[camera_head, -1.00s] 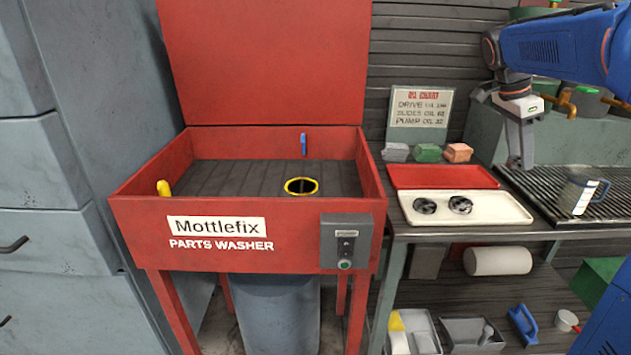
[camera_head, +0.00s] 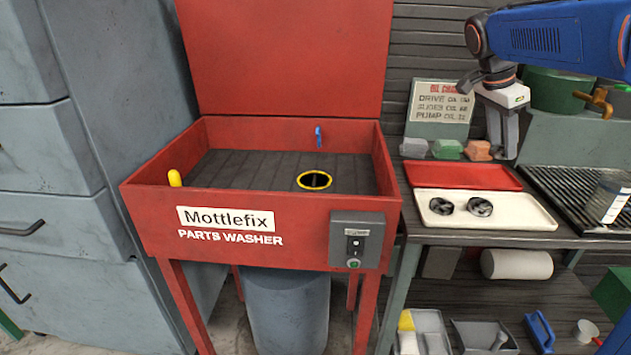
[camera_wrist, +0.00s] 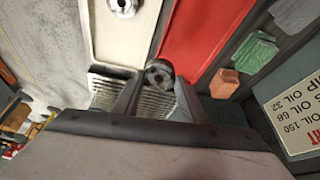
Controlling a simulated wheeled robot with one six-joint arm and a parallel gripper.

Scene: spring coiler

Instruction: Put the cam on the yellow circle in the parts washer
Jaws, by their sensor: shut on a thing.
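The parts washer (camera_head: 300,228) is a red open basin on legs, with its lid raised. The yellow circle (camera_head: 315,188) is a yellow ring with a dark middle on the slatted basin floor, towards the right; nothing sits on it. My gripper (camera_head: 504,156) is up over the bench, to the right of the washer. In the wrist view it is shut on a dark, round metal cam (camera_wrist: 158,72) between its fingertips. The head view does not show the held cam clearly. Two more dark round parts, a left one (camera_head: 441,206) and a right one (camera_head: 478,207), lie on the white tray.
The white tray (camera_head: 520,218) and red tray (camera_head: 450,177) lie on the bench beside the washer. Coloured blocks (camera_head: 447,149) and a sign (camera_head: 438,108) stand behind. A clear jug (camera_head: 607,198) stands on the grating at right. A yellow knob (camera_head: 174,178) and blue handle (camera_head: 318,137) rise at the basin's edges.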

